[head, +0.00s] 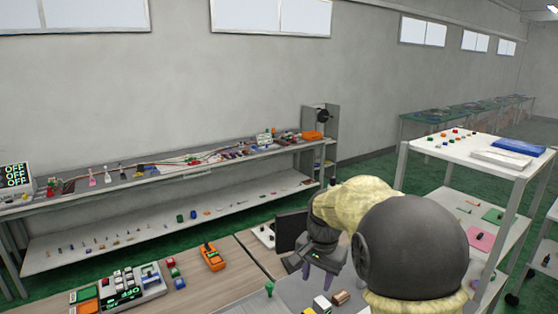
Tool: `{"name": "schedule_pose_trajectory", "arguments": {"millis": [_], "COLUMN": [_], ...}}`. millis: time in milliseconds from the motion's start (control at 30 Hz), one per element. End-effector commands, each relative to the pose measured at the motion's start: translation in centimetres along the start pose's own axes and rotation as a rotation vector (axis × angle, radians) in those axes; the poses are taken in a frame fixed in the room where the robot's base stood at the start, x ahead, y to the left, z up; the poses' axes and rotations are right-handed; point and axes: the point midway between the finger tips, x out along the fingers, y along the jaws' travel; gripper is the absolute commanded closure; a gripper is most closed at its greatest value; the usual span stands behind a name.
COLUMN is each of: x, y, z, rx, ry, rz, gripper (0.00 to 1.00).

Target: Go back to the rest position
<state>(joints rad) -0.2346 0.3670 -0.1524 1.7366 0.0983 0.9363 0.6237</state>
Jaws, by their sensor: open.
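My gripper (311,270) shows at the lower middle of the head view, with purple fingers hanging down, open and apart. I see nothing held between them. My arm, with a cream cover and a large dark round joint, fills the lower right and hides part of the table behind it. The gripper is above the grey worktop, near a small green piece (269,288) and a white-and-yellow block (321,304).
A control box (140,280) with a lit display and an orange device (212,257) are on the wooden table at left. A long shelf unit (150,185) with small items lines the wall. A white table (460,145) stands at right. Green floor shows between them.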

Motion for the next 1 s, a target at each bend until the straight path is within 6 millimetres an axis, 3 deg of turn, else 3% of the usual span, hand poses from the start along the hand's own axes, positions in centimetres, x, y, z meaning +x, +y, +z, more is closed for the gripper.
{"name": "schedule_pose_trajectory", "arguments": {"millis": [33,300,600,733,1000], "x": [0.5,2.9,5.4,5.8,5.8], "y": [1.6,8.6,15.2,16.3,16.4], "z": [0.7,5.3,11.8,13.1,13.2], "rx": [-0.034,-0.266,-0.528,-0.582,-0.588], "ry": [0.007,0.059,0.121,0.133,0.134], "rz": [-0.003,-0.015,-0.007,-0.004,-0.003], "gripper": [0.58,0.58,0.58,0.58,0.58]}}
